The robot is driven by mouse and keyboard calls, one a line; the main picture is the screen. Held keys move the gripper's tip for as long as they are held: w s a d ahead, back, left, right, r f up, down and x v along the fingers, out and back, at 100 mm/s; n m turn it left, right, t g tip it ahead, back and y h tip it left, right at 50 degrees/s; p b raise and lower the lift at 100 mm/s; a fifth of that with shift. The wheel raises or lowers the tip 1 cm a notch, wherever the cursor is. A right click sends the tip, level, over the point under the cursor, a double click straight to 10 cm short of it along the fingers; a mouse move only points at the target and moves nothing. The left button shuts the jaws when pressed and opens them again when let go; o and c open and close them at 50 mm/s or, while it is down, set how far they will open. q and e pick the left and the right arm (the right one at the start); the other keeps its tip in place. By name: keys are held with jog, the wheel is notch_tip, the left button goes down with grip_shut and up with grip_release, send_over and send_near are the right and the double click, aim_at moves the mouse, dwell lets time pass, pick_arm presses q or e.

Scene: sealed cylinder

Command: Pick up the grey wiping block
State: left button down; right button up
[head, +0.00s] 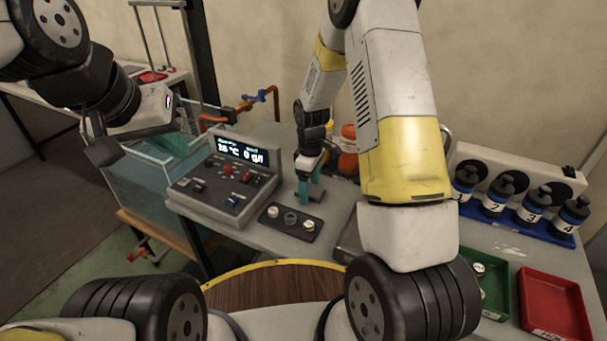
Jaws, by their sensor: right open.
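My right gripper (309,187) points down at the grey table (335,205), behind the small panel of knobs. Its teal fingers are apart. A small grey block (315,196), which looks like the wiping block, sits low at these fingers, partly hidden by them. I cannot tell whether the fingers touch it. My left gripper (104,145) is at the upper left, in front of the glass tank and away from the block. Its finger opening is not clear from this angle.
A control box (222,185) with a lit display and a knob panel (290,221) stand left of the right gripper. A glass tank (145,195) is further left. Numbered bottles (494,194), a green tray (494,292) and a red tray (552,303) are at the right.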

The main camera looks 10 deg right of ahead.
aim_at(310, 189)
jog(key=c, duration=1.5)
notch_tip(310, 189, up, 10)
jog(key=shift+r, duration=0.1)
